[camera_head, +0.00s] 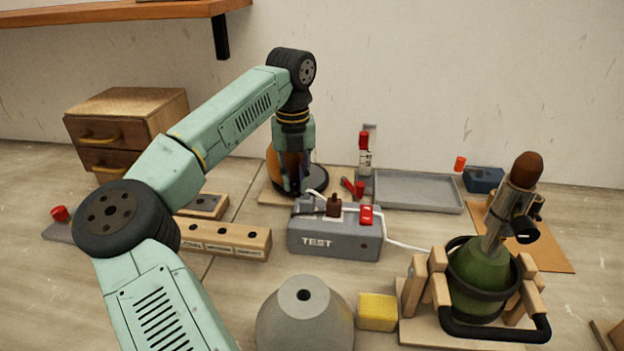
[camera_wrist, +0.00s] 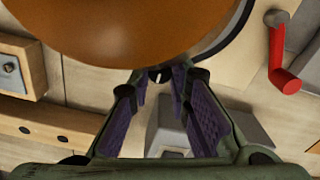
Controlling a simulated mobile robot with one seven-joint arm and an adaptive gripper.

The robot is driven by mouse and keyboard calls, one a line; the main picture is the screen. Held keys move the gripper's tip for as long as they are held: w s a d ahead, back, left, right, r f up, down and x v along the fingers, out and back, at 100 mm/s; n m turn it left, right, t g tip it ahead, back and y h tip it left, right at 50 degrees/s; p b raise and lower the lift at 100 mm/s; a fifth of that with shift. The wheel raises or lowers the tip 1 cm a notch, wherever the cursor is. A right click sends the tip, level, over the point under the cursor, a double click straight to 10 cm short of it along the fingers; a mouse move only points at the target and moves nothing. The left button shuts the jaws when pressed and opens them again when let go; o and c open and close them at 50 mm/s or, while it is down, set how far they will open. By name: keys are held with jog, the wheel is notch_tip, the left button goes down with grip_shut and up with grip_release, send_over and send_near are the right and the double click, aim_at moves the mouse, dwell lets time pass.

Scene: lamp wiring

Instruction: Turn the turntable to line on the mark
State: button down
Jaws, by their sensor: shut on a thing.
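The turntable (camera_head: 318,181) is a dark round disc on a wooden base at the back middle, behind the TEST box. A rounded orange-brown lamp body stands on it, partly hidden by my arm in the head view; it fills the top of the wrist view (camera_wrist: 130,30). My gripper (camera_head: 296,188) points down at the turntable's front edge. In the wrist view its purple-padded fingers (camera_wrist: 160,78) close around a small dark tab at the front of the disc, just below the lamp body. The tab is mostly hidden by the fingertips. I cannot make out the mark or the line.
The grey TEST box (camera_head: 335,232) with a white cable stands close in front. A red-handled crank (camera_wrist: 283,65) and a grey tray (camera_head: 415,190) are to the right. A wooden block with holes (camera_head: 222,238) lies left. A green bottle-shaped lamp (camera_head: 480,275) stands front right.

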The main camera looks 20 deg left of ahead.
dwell(0.4)
jog(key=c, duration=1.5)
grip_release()
notch_tip(320, 180, up, 12)
jog(key=shift+r, duration=0.1)
